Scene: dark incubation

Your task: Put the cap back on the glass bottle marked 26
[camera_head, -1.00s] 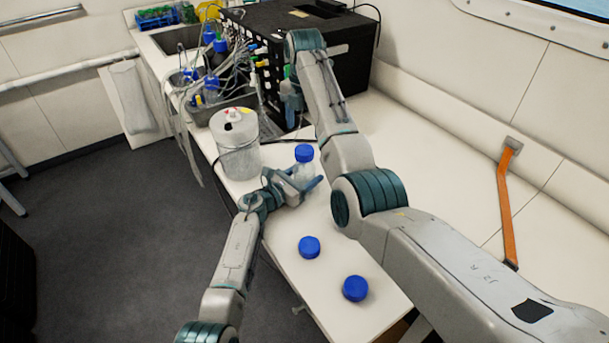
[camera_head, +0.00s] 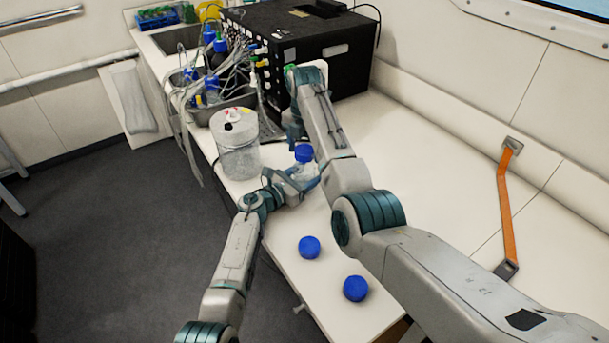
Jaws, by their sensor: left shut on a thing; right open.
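A clear glass bottle (camera_head: 304,173) stands upright on the white bench, with a blue cap (camera_head: 305,153) at its top. I cannot tell whether that cap is screwed down, and no number is legible. My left gripper (camera_head: 305,186) is shut around the bottle's body. My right gripper (camera_head: 294,132) is open, just behind and above the capped top, apart from it as far as I can see. My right forearm partly hides it. Two more blue caps lie on the bench nearer me, one blue cap (camera_head: 309,247) and another blue cap (camera_head: 355,288) by the front edge.
A white-topped clear canister (camera_head: 238,145) with tubes stands left of the bottle. A black box (camera_head: 325,50) is at the back, beside a grey tray (camera_head: 205,115) of tubed bottles. An orange strap (camera_head: 505,210) lies at right.

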